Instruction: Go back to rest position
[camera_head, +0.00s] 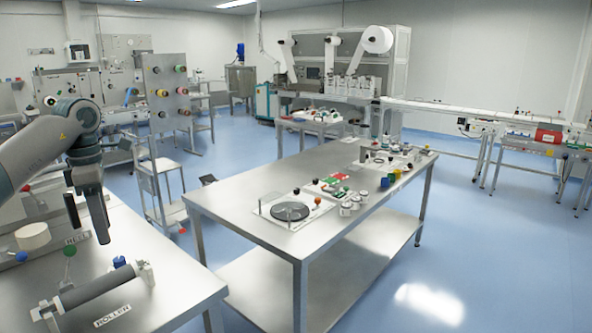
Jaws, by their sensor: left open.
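My left gripper (88,234) hangs at the left, its dark fingers pointing down above the steel table on the left. It is open and I see nothing between the fingers. The grey arm comes in from the left edge. Below and in front of the gripper lies a dark roller (102,292) on the near table (170,285), by a label reading ROLLER. My right arm and gripper do not show.
A white cylinder (32,236) and a green-knobbed lever (69,252) stand near the gripper. A steel table (240,236) in the middle bears a black disc (289,211) and small parts. Blue floor (480,250) is clear at right. Machines line the back.

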